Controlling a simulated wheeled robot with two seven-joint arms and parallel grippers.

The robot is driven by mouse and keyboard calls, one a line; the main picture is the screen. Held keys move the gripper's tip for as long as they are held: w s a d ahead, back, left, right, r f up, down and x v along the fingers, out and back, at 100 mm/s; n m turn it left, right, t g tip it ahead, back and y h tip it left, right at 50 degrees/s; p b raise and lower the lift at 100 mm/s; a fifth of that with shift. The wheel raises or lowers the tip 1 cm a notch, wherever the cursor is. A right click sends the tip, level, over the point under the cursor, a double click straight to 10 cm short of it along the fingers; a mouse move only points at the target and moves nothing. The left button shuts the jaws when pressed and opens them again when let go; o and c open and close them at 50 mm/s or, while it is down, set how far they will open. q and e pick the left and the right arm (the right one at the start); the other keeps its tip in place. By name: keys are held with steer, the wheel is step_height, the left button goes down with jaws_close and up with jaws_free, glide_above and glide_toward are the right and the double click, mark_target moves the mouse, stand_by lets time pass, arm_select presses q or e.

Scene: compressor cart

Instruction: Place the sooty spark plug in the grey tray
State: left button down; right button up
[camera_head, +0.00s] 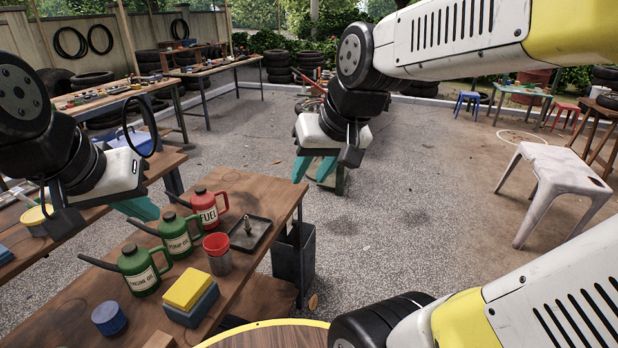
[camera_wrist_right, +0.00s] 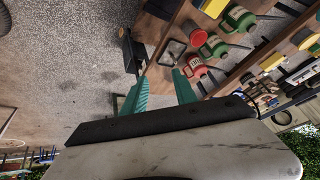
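A small dark spark plug (camera_head: 247,226) appears to stand in the shallow dark grey tray (camera_head: 262,236), at the far right of the wooden cart top. The tray also shows in the right wrist view (camera_wrist_right: 179,47), where the plug is too small to make out clearly. My right gripper (camera_head: 314,169) is beyond the cart's far right corner, apart from the tray. Its teal fingers are spread with nothing between them in the right wrist view (camera_wrist_right: 160,92). My left gripper (camera_head: 138,208) is at the left, near the cans; its fingers are partly hidden, so its opening is unclear.
A red fuel can (camera_head: 207,210), green oil cans (camera_head: 138,268) and a red-rimmed cup (camera_head: 217,254) stand close left of the tray. A yellow sponge-like block (camera_head: 187,288) and blue lid (camera_head: 109,318) are nearer. A dark bin (camera_head: 293,252) stands beside the cart. Open gravel lies right.

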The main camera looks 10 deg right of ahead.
steer(key=s, duration=0.5)
steer(key=shift+s+d, duration=0.1)
steer(key=shift+d, duration=0.3)
stand_by(0.8)
